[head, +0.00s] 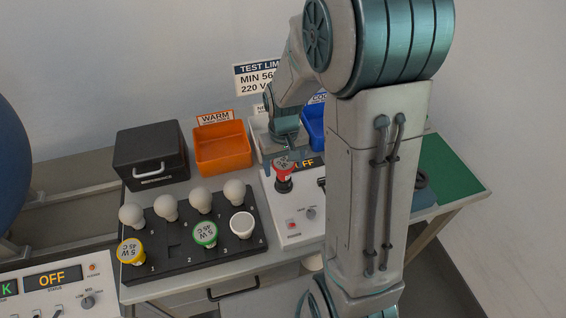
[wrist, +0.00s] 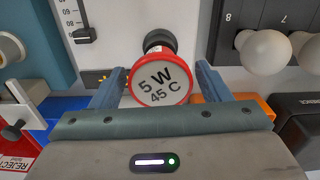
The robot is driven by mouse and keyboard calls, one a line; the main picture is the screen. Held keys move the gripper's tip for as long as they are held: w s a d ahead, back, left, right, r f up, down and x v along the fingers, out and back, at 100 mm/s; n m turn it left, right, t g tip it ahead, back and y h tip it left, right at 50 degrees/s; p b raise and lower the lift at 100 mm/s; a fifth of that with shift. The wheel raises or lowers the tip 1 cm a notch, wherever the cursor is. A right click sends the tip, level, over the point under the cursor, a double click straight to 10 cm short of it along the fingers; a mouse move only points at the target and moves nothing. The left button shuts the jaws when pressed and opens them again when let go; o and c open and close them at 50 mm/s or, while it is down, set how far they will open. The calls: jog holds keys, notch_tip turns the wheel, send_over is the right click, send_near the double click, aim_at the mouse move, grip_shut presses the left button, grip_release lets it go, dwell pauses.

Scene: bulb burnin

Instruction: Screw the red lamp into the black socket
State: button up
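The red lamp (head: 284,166) has a pale top marked 5 W 45 C in the wrist view (wrist: 160,80). It stands over the black socket (head: 284,185) on the white test panel, and the socket also shows behind it in the wrist view (wrist: 158,41). I cannot tell how deep the lamp's base sits in the socket. My gripper (head: 283,156) comes down from above.
A black tray (head: 180,238) with white bulbs and yellow and green lamps lies to the left. Behind are a black case (head: 150,157), an orange WARM bin (head: 222,148) and a blue bin (head: 313,125). A green mat (head: 452,172) is at right.

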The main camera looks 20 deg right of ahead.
jog(key=n, duration=0.5)
jog(key=n+p, duration=0.1)
jog(key=n, duration=0.5)
jog(key=shift+r+p, duration=0.1)
jog(key=shift+p, duration=0.2)
jog(key=n+p, duration=0.1)
jog(key=n, duration=0.3)
jog(key=shift+s+r+p, duration=0.1)
jog(key=shift+p, duration=0.3)
jog(key=n+p, duration=0.3)
jog(key=n, duration=0.1)
jog(key=shift+a+r, duration=0.1)
jog(key=n+p, duration=0.1)
jog(key=n, duration=0.2)
jog(key=shift+p, duration=0.35)
jog(key=shift+f+n, duration=0.25)
jog(key=shift+n, duration=0.25)
